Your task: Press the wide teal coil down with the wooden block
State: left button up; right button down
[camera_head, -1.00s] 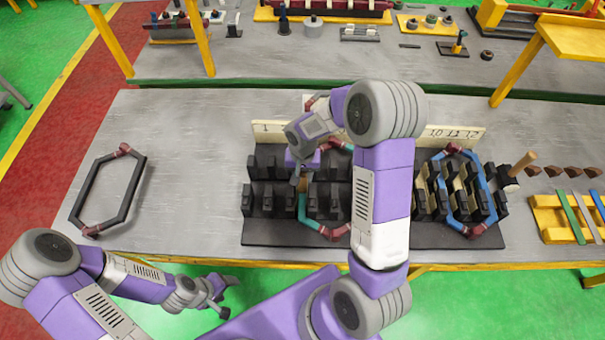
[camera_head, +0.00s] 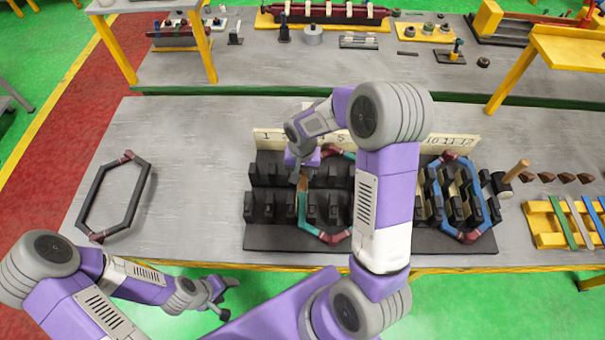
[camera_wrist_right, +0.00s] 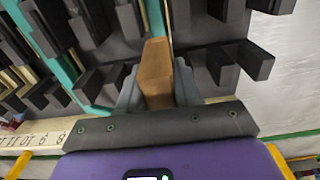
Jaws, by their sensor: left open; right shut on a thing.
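The wide teal coil (camera_head: 302,212), with dark red end pieces, lies in the black slotted stator, its left side running between black teeth. Its teal strip also shows in the right wrist view (camera_wrist_right: 56,50). My right gripper (camera_head: 302,172) is shut on the wooden block (camera_wrist_right: 156,72). It holds the block end-down over the left side of the coil, among the teeth. The block (camera_head: 303,184) is partly covered by the gripper, and I cannot tell whether it touches the coil. My right arm hides part of the coil's right side. My left gripper (camera_head: 229,298) is open and empty, in front of the table.
A blue coil (camera_head: 477,195) sits in the stator's right part. A black hexagonal coil (camera_head: 82,210) lies on the left of the table. A mallet (camera_head: 515,172) and a yellow rack (camera_head: 540,222) are at the right. A numbered board (camera_head: 460,143) stands behind the stator.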

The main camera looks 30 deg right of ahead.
jog(key=shift+r+p, duration=2)
jog(key=shift+r, duration=1.2)
jog(key=shift+f, duration=0.15)
